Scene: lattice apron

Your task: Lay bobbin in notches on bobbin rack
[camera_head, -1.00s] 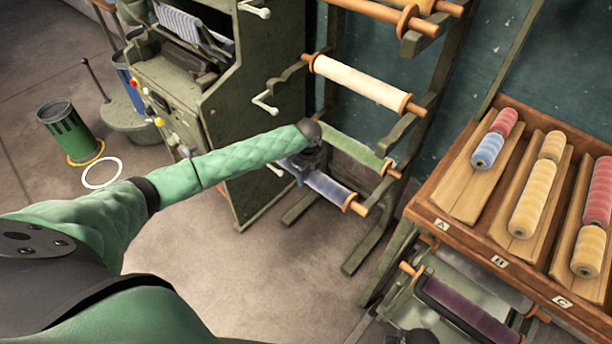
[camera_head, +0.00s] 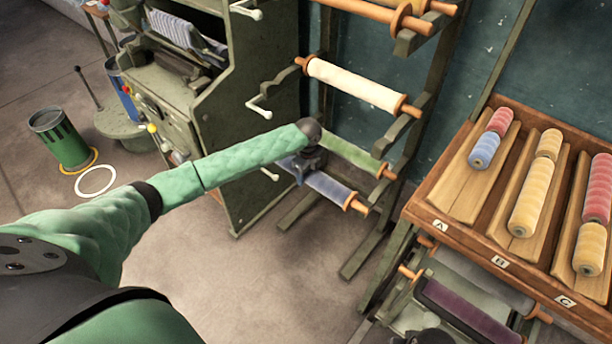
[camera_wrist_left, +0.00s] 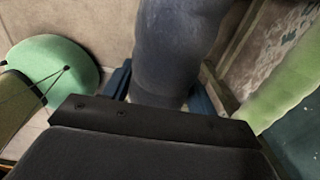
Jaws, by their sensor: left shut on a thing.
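My left gripper (camera_head: 303,172) is shut on a blue-grey bobbin (camera_head: 330,187) with orange ends. In the left wrist view the bobbin (camera_wrist_left: 175,45) stands between the two blue fingers (camera_wrist_left: 163,90). The bobbin rack (camera_head: 417,115) is a dark green frame with notched arms. The held bobbin is low at the rack, just in front of a green bobbin (camera_head: 350,153) and roughly parallel to it. A cream bobbin (camera_head: 355,84) lies across higher arms. The gripper hides the held bobbin's left end, and I cannot tell whether it touches the lower arms.
A grey-green machine (camera_head: 250,100) with white handles stands close to the left of the rack. A wooden tray (camera_head: 470,245) with several bobbins is at the right, above a purple roller (camera_head: 470,312). A green bin (camera_head: 60,140) stands far left. The floor in front is clear.

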